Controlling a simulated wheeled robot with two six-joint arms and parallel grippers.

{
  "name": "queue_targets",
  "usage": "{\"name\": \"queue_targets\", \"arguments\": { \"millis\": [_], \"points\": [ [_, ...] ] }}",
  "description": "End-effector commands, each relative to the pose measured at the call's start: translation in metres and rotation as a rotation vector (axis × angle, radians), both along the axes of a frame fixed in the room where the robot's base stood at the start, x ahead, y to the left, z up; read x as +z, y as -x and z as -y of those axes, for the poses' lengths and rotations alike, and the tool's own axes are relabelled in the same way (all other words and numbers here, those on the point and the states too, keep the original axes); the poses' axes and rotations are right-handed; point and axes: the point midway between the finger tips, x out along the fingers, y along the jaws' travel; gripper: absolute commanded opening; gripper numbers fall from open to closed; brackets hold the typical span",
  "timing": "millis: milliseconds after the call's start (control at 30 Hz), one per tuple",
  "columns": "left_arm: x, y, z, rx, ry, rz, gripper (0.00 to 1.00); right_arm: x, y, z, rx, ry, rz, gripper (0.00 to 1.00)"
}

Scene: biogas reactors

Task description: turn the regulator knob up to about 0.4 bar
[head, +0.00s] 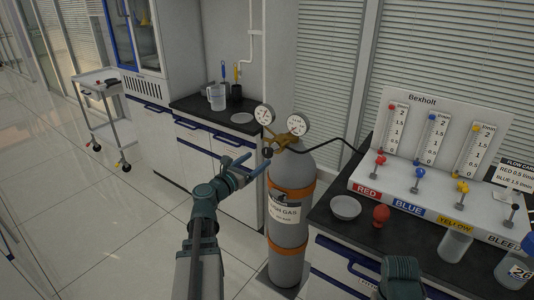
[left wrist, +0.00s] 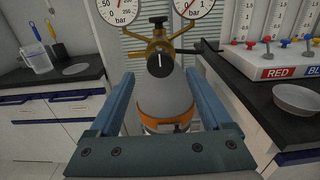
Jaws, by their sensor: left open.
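The regulator (head: 284,138) is brass and sits on top of a grey gas cylinder (head: 289,228) with orange bands. Its black knob (head: 267,152) faces my left gripper (head: 257,161). In the left wrist view the knob (left wrist: 160,65) has a white mark pointing about straight up. Two round gauges, the left one (left wrist: 120,8) and the right one (left wrist: 193,5), are cut off at the top there; I cannot read their pressure exactly. My left gripper is open, its blue fingers (left wrist: 160,78) on either side of the knob's line, apparently not touching it. My right gripper's jaws are out of view.
A dark bench with the Bexholt flow panel (head: 430,150), a dish (head: 345,207) and a red bulb (head: 381,214) stands right of the cylinder. A black hose runs from the regulator to the panel. Behind is a counter with a jug (head: 216,97).

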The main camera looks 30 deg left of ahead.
Motion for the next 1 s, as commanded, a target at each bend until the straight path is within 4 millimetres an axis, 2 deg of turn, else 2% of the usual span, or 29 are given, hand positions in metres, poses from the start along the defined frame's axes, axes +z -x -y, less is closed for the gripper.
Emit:
{"name": "queue_targets", "arguments": {
  "millis": [33,100,333,500,833,867,1000],
  "points": [
    [0.000,-0.014,-0.001,-0.003,0.000,0.000,0.82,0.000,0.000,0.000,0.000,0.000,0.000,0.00],
    [0.000,-0.027,0.001,-0.003,-0.001,0.000,0.82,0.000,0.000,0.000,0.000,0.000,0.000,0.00],
    [0.000,-0.058,0.003,-0.001,-0.001,0.000,0.82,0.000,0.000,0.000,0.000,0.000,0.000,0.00],
    [0.000,-0.068,0.005,-0.001,-0.001,-0.001,0.82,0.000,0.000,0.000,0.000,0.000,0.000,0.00],
    [0.000,-0.069,0.006,0.000,-0.001,0.000,0.82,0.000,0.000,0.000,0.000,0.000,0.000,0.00],
    [0.000,-0.069,0.006,0.000,-0.001,0.000,0.79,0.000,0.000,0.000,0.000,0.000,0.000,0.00],
    [0.000,-0.069,0.006,0.000,-0.001,-0.001,0.54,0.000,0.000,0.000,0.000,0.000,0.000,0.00]
  ]
}}
